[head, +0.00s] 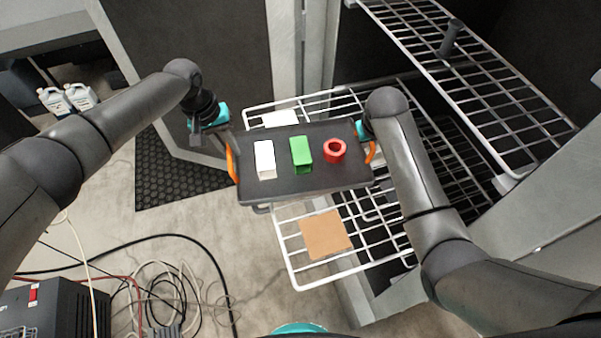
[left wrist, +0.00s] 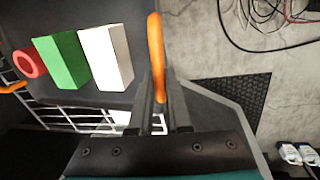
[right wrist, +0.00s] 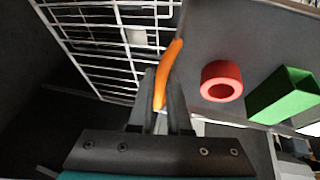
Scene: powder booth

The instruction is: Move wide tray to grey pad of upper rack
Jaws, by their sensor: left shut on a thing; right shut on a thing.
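The wide tray (head: 315,186) is dark grey with an orange handle at each end. It carries a white block (head: 265,160), a green block (head: 301,154) and a red ring (head: 335,150). My left gripper (head: 228,141) is shut on the left orange handle, which also shows in the left wrist view (left wrist: 156,50). My right gripper (head: 367,143) is shut on the right orange handle, seen in the right wrist view (right wrist: 172,62). The tray is roughly level and overlaps a white wire rack in the head view. I cannot make out a grey pad.
The white wire rack (head: 294,270) carries a brown pad (head: 325,235) at the front and a white pad (head: 280,118) behind. Another wire rack (head: 515,115) at upper right bears a dark upright part (head: 450,38). Cables and white jugs (head: 80,96) are on the left floor.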

